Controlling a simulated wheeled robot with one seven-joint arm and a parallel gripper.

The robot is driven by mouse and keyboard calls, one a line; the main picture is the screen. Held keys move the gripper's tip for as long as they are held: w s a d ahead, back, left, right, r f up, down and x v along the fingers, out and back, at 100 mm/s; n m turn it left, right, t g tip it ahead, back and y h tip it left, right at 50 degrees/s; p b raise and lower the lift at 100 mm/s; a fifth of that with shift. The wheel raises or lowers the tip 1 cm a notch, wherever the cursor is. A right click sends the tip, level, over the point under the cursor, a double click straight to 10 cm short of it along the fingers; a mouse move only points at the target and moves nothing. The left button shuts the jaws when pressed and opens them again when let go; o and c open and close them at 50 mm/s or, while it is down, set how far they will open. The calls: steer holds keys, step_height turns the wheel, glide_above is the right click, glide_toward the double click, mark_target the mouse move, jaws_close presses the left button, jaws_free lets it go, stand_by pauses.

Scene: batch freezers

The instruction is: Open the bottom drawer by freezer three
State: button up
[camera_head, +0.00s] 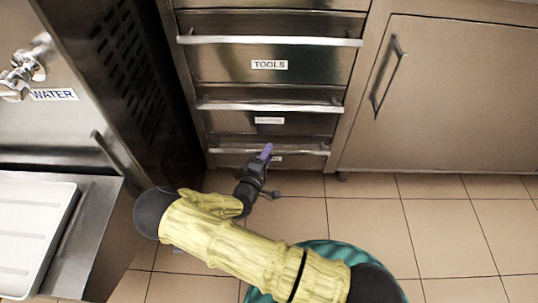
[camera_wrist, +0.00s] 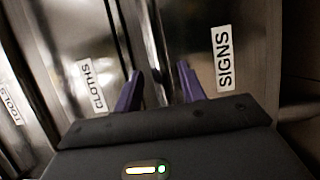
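The bottom drawer, labelled SIGNS (camera_wrist: 223,58) in the wrist view, is lowest in the steel drawer stack. In the head view it looks closed, and its bar handle (camera_head: 300,152) runs across its front. My gripper (camera_head: 267,148) is at the middle of this handle and partly hides the label below it. In the wrist view my gripper (camera_wrist: 160,75) has its two purple fingers apart, with a bright strip that looks like the handle between or just beyond them. I cannot tell whether they touch it.
Above are the CLOTHS drawer (camera_head: 228,120) and the TOOLS drawer (camera_head: 225,62), both closed with bar handles. A cabinet door (camera_head: 450,100) stands to the right. A dark vented machine side (camera_head: 125,70) and a steel unit with a white tray (camera_head: 30,225) are left. Tiled floor (camera_head: 440,230) is clear at right.

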steer(key=shift+w+d, duration=0.25)
steer(key=shift+w, duration=0.4)
jaws_close()
